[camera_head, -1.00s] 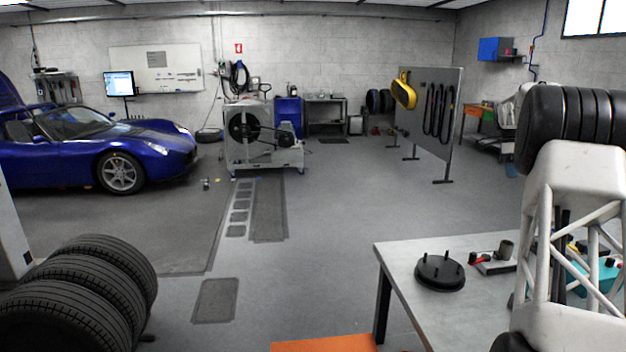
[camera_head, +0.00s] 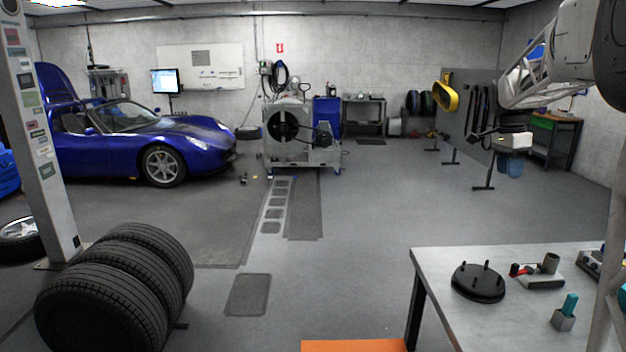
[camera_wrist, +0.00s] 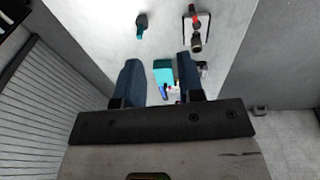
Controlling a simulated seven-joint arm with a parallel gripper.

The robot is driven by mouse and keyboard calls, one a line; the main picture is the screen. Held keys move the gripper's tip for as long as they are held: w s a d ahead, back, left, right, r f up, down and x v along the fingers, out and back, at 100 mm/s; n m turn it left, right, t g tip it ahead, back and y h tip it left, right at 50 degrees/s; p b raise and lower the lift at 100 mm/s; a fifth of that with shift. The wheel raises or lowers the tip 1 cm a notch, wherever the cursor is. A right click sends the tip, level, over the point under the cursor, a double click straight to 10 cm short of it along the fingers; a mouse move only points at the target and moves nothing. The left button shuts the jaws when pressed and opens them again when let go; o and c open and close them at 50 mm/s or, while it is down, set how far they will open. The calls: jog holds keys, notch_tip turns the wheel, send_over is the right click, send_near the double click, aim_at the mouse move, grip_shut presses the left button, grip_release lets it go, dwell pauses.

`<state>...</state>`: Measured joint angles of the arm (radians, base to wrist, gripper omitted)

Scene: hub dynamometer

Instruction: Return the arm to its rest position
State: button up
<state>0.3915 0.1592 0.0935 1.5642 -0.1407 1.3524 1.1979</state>
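In the wrist view my gripper (camera_wrist: 158,68) shows two dark blue fingers standing well apart. Nothing is held between them; bench items show through the gap from above.
The workbench (camera_head: 450,262) at lower right bears a black studded disc (camera_head: 478,283), a small tray (camera_head: 540,281) and a teal-handled tool (camera_head: 566,308). Stacked tyres (camera_head: 105,290) lie at lower left. A panel stand (camera_head: 462,110) stands behind my arm. The middle floor is clear.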

jog(key=s+a+f+n+t, duration=0.25)
jog(key=s+a+n, duration=0.65)
jog(key=s+a, duration=1.15)
jog(key=s+a+f+n, duration=0.4)
jog(key=s+a+f, duration=0.2)
jog(key=s, duration=0.5)
jog(key=s+a+f+n+y, duration=0.1)
jog(key=s+a+f+n, duration=0.3)
jog(key=s, duration=0.8)
notch_tip(320, 180, down, 3)
jog(key=shift+a+r+n+t, duration=0.1)
jog(key=shift+a+n+t, duration=0.3)
jog(key=shift+a, duration=0.5)
